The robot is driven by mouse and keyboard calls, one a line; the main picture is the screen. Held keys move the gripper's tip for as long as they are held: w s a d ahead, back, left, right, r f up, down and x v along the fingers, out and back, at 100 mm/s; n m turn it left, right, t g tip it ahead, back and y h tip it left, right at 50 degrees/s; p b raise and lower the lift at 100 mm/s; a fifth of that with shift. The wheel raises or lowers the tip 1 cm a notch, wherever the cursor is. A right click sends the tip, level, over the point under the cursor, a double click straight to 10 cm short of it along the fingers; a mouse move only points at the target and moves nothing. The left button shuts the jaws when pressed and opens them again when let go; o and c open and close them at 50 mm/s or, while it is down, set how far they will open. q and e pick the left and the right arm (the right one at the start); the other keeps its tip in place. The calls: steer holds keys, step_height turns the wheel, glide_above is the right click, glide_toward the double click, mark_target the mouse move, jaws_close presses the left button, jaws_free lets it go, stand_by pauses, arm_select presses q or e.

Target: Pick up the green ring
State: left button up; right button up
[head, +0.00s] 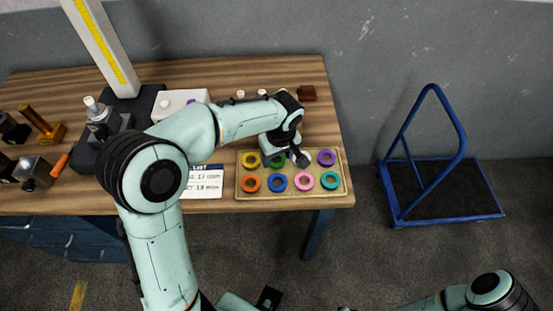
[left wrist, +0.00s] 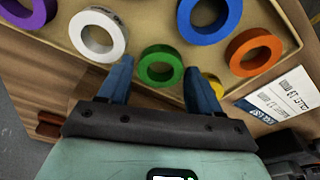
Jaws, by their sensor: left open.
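The green ring (left wrist: 160,83) lies flat in the shallow tan tray (head: 241,193). In the left wrist view it is between and just beyond the two blue fingertips of my left gripper (left wrist: 157,71). The gripper is open, with nothing held in it. In the head view my left gripper (head: 301,159) hangs over the back row of the tray, and the green ring is largely hidden by it.
Close neighbours are a white ring (left wrist: 84,37), a blue ring (left wrist: 208,36) and a yellow ring (left wrist: 216,91) partly behind a finger. Orange, pink, purple and teal rings share the tray. A printed card lies left of it. A blue cart (head: 440,215) stands on the floor at right.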

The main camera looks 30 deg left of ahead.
arm_select(q)
steer(key=shift+f, duration=0.25)
steer(key=c, duration=0.8)
steer(key=shift+r, duration=0.15)
